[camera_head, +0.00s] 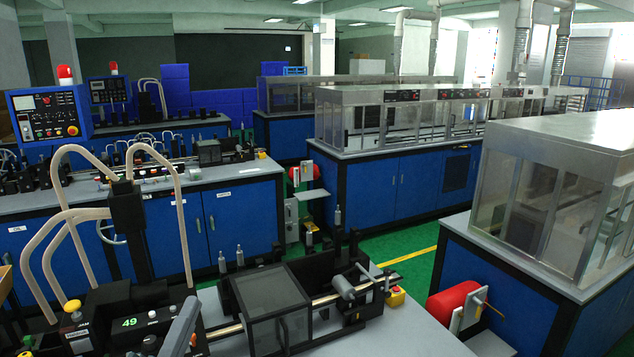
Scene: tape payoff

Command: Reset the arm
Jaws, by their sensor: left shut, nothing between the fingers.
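My left gripper (182,325) shows only in part, as a grey, slanted shape at the bottom edge, left of the middle. It looks shut, with nothing seen in it. It is in front of the near workbench machine, close to a black control box (95,318) with a green "49" display. Whether it touches the machine cannot be told. My right gripper is not in view.
A dark-framed, clear-lidded box (268,297) stands right of the gripper. A grey roller (344,285) and a yellow-based button (396,296) lie beyond it. Beige curved tubes (72,235) rise at left. The bench top (405,332) is bare at front right.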

